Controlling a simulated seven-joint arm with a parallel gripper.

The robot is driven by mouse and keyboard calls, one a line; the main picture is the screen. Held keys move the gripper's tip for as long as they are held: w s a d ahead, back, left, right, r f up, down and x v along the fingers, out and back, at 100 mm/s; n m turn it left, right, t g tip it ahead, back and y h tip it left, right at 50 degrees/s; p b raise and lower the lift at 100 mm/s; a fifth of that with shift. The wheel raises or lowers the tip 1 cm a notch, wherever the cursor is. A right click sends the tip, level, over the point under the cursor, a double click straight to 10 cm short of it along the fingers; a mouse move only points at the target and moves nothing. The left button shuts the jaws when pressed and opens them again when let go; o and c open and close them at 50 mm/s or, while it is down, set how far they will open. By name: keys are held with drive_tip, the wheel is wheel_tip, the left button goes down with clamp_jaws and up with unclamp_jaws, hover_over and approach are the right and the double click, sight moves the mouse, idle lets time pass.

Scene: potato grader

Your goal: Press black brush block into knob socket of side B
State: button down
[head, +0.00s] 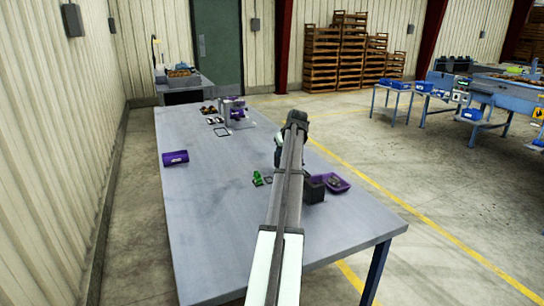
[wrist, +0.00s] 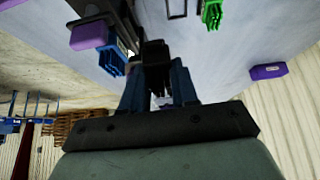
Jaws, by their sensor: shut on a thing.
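In the wrist view, my gripper (wrist: 156,78) has its blue fingers closed on a small black block (wrist: 155,52). The block shows between the fingertips and looks held above the table. In the head view, my arm hides the gripper and the block. A grey and purple unit (head: 236,108) stands toward the far end of the table. I cannot make out a knob socket or tell which part is side B.
The left front of the table is clear.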

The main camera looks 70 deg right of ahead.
drive_tip(key=s+a+r, duration=0.2)
drive_tip(key=s, duration=0.9)
drive_tip(key=shift+w+d+f, duration=0.1)
drive_tip(key=shift+f, duration=1.05)
drive_tip(key=shift+w+f, duration=0.1)
drive_tip(key=shift+f, duration=1)
drive_tip(key=shift+f, duration=0.85)
drive_tip(key=c, duration=0.8)
unclamp_jaws()
drive_tip(key=shift+o, duration=0.3)
drive_tip(key=shift+o, duration=1.3)
drive_tip(key=shift+r, duration=0.15)
wheel_tip(320, 180, up, 7)
